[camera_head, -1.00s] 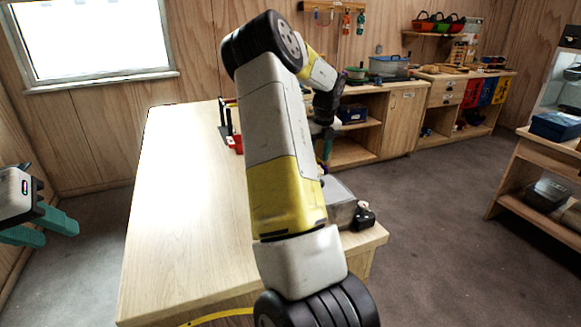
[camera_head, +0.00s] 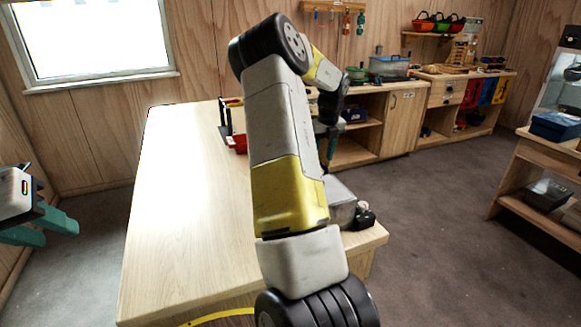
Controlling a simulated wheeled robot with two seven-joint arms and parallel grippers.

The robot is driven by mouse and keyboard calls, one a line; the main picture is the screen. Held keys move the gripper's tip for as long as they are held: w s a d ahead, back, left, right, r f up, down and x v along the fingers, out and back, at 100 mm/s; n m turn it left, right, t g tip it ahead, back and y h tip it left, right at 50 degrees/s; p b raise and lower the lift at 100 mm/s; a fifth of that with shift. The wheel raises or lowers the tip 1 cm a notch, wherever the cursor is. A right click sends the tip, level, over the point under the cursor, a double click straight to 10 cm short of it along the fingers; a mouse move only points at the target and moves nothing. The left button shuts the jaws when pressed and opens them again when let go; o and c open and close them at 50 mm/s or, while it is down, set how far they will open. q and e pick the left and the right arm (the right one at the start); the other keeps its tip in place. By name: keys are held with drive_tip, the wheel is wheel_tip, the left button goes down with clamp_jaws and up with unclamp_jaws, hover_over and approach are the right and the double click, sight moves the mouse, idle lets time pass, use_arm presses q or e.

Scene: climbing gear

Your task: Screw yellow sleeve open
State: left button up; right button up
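No yellow sleeve can be made out; my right arm covers much of the table's right side. My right gripper (camera_head: 327,146) is beyond my forearm, low over the far right part of the table. Only a narrow dark and teal part of it shows, so its fingers and anything between them are hidden. My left gripper (camera_head: 40,228) is at the left edge, off the table, with two teal fingers apart and nothing seen between them.
The wooden table (camera_head: 180,220) is bare on its left. A black stand (camera_head: 225,122) and a red item (camera_head: 240,143) are at its far end. A grey box (camera_head: 341,204) and a small black object (camera_head: 364,217) sit near the right edge. A workbench (camera_head: 405,115) stands behind.

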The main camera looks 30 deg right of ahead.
drive_tip(key=shift+f, duration=0.1)
drive_tip(key=shift+f, duration=1.3)
drive_tip(key=shift+a, duration=0.7)
drive_tip(key=shift+r, duration=0.1)
drive_tip(key=shift+r, duration=1.35)
